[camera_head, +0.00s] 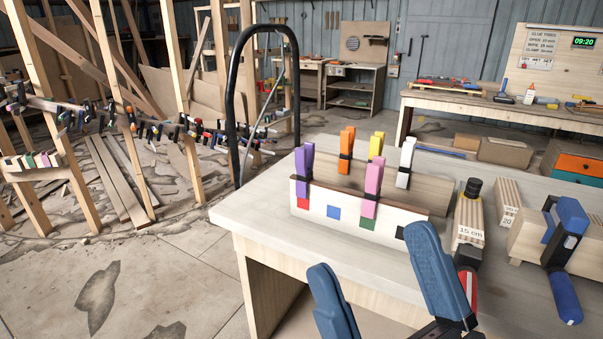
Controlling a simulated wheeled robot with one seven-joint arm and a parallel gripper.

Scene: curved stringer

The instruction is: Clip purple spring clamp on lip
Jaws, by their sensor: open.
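The purple spring clamp (304,165) stands upright at the left end of a white-fronted box (320,205), above a red square. A pink clamp (372,187) is on the same front wall, to its right. Orange (345,148), yellow (376,147) and white (405,162) clamps stand farther back on the box. My gripper (372,250) has two blue fingers spread wide with nothing between them. It is in front of the box, lower right of the purple clamp and apart from it. A long curved strip (95,112) with many clamps along it runs at the left; its lip is too small to make out.
The box is on a pale workbench (255,213). A block marked 15 cm (468,222) and a large blue-handled clamp (568,250) lie right of it. A black hoop (233,110) rises behind the bench. Timber posts (130,115) stand around the strip.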

